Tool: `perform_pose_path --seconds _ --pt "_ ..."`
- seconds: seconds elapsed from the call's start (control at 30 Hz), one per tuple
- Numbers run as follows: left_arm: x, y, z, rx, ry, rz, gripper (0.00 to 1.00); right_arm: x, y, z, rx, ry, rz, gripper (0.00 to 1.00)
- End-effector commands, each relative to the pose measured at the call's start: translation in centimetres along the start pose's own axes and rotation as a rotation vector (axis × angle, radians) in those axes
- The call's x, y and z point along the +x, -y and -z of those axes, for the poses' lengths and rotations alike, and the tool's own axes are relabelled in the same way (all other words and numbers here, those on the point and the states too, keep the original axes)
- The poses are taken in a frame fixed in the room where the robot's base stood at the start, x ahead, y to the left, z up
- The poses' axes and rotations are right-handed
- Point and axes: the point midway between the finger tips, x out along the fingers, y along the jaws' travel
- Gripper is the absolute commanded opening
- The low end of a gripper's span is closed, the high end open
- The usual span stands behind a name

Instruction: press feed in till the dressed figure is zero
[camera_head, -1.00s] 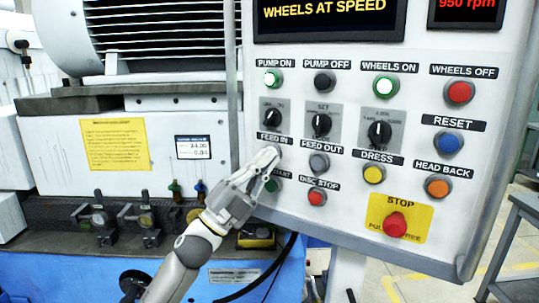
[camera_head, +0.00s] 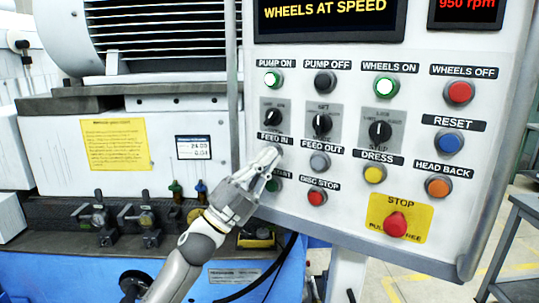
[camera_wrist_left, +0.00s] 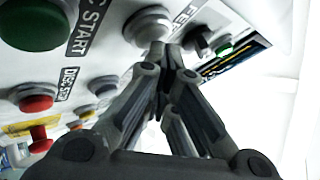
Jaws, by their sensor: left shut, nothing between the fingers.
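The FEED IN label (camera_head: 275,138) is on the control panel, and my left gripper (camera_head: 273,156) covers most of the button below it. In the left wrist view the grey FEED IN button (camera_wrist_left: 148,24) shows at the tips of my left gripper (camera_wrist_left: 160,52). The fingers are closed together and empty. The tips are at or very near the button's face; I cannot tell if they press it. A small display (camera_head: 193,147) on the machine shows two lines of figures, the lower reading about 0.04, too small to be sure. My right gripper is out of view.
FEED OUT (camera_head: 319,161) is just right of the gripper, and the green START button (camera_head: 273,184) is just below. DISC STOP (camera_head: 317,197) and a red STOP (camera_head: 396,224) are lower. The screen (camera_head: 325,12) reads WHEELS AT SPEED.

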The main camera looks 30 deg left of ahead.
Motion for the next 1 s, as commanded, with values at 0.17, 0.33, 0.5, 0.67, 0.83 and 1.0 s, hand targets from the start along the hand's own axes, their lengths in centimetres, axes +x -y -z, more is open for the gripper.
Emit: perform_pose_path --seconds 0.17,0.33,0.5,0.67,0.83,1.0 --pt "0.2 -0.1 -0.2 0.0 0.001 0.0 0.0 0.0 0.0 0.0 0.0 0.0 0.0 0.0" --pt "0.2 -0.2 -0.2 0.0 0.002 -0.001 0.0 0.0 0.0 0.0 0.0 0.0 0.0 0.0" --pt "0.1 -0.1 -0.2 0.0 0.002 -0.001 0.0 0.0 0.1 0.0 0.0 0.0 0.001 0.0" --pt "-0.2 0.1 0.1 0.0 0.002 -0.001 0.0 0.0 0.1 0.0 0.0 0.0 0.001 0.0" --pt "-0.9 0.5 0.6 0.0 0.002 -0.001 0.0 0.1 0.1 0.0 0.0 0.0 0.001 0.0" --pt "-1.2 0.8 0.8 -0.001 0.002 -0.001 0.0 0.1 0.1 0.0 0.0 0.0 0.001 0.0"
